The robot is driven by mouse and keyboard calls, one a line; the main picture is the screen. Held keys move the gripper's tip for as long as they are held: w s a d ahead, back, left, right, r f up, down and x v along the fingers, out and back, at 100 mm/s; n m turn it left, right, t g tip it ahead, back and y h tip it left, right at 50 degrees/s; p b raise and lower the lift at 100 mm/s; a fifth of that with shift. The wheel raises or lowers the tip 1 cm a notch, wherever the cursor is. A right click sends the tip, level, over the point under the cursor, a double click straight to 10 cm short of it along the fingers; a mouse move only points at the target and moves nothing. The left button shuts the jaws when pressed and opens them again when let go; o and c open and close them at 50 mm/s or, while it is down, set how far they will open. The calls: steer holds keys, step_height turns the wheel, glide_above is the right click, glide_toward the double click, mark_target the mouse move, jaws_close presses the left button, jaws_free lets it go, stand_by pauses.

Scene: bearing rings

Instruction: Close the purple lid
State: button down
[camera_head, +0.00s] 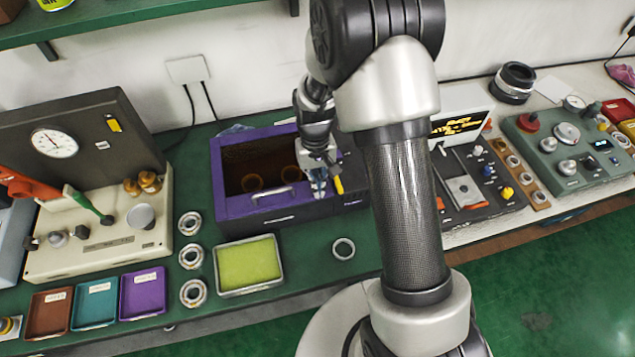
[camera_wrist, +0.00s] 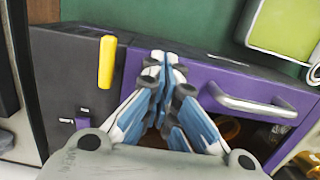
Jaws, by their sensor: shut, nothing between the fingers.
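The purple lid (camera_head: 236,205) is a purple frame with a silver handle (camera_head: 272,193) on a dark box at the back of the green bench. Its dark brown middle shows round rings; I cannot tell whether it is glazed or open, or how far the lid is shut. In the wrist view the purple lid (camera_wrist: 215,82) and its silver handle (camera_wrist: 250,105) lie to the right of my fingers. My gripper (camera_head: 319,190) is shut and empty, over the right part of the box. In the wrist view its fingertips (camera_wrist: 164,62) are together, hiding part of the purple edge.
A yellow lever (camera_wrist: 106,62) stands on the dark right section of the box, close to my fingers. A yellow-green tray (camera_head: 248,264) and a bearing ring (camera_head: 344,248) lie in front. A gauge machine (camera_head: 100,220) stands left, with several rings between.

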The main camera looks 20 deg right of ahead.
step_height(320, 180, up, 14)
steer(key=p, duration=0.4)
steer(key=shift+p, duration=0.3)
steer(key=shift+r, duration=0.1)
steer(key=s+r+t+b, duration=0.3)
steer(key=s+r+b, duration=0.1)
steer(key=s+r, duration=0.6)
steer(key=s+r+t+b, duration=0.1)
steer(key=s+t+b, duration=0.1)
steer(key=s, duration=0.9)
steer(key=shift+s+r+t+b, duration=0.3)
steer(key=shift+s+r+t, duration=0.1)
